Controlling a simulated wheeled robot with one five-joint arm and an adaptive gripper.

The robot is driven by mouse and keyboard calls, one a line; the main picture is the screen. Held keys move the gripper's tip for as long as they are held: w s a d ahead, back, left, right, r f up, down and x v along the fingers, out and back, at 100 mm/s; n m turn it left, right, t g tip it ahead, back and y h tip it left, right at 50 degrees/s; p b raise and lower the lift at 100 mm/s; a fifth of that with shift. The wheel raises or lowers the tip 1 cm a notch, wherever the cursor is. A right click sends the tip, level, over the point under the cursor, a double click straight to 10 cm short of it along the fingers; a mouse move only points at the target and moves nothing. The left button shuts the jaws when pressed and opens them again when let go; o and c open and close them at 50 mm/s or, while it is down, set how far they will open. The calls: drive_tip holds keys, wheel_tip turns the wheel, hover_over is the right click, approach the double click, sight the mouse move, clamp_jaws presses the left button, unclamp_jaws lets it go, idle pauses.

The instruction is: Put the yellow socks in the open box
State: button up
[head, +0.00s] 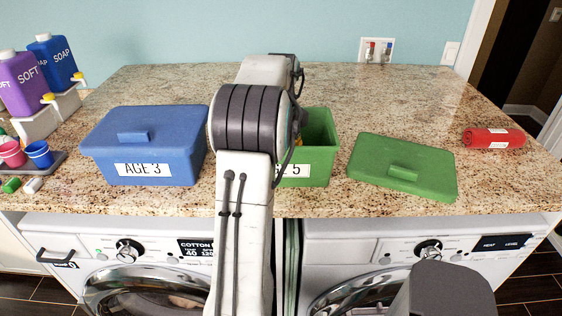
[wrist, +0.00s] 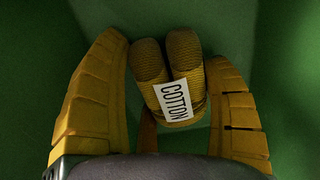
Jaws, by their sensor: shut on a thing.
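The yellow socks (wrist: 185,65), a bundle with a white "COTTON" label, are between the two yellow fingers of my gripper (wrist: 167,110) in the wrist view. My gripper is shut on them, with green box walls around. In the head view the open green box (head: 318,150), marked with a label ending in 5, stands on the counter without its lid. I cannot tell whether the socks touch the box floor.
A closed blue box (head: 160,148) labelled "AGE 3" stands left of my arm. A green lid (head: 402,168) lies to the right, with a red roll (head: 493,138) beyond it. Soap bottles (head: 50,65) stand at far left. The back of the granite counter (head: 400,95) is clear.

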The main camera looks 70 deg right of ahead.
drive_tip(key=o, duration=1.2)
drive_tip(key=shift+r, duration=0.1)
wheel_tip(320, 180, up, 12)
drive_tip(key=p, duration=0.2)
drive_tip(key=shift+p, duration=0.35)
drive_tip(key=shift+w+a+r, duration=0.1)
drive_tip(key=shift+w, duration=0.15)
drive_tip(key=w+a+n+t+h, duration=0.1)
drive_tip(key=w+a+n, duration=0.7)
drive_tip(key=a, duration=0.4)
drive_tip(key=w+a+n+t+h, duration=0.1)
drive_tip(key=w+a+n, duration=0.7)
drive_tip(key=a, duration=0.3)
drive_tip(key=s+a+f+n+t+y, duration=0.1)
drive_tip(key=s+a+f+n, duration=0.2)
drive_tip(key=a+n, duration=0.5)
drive_tip(key=s+a+f+n+t+y, duration=0.1)
drive_tip(key=s+a+f+n, duration=0.3)
drive_tip(key=a+n, duration=0.4)
drive_tip(key=a+f, duration=0.1)
drive_tip(key=a, duration=0.3)
drive_tip(key=shift+s+f+t, duration=0.15)
drive_tip(key=shift+f+t, duration=0.05)
drive_tip(key=shift+t, duration=0.1)
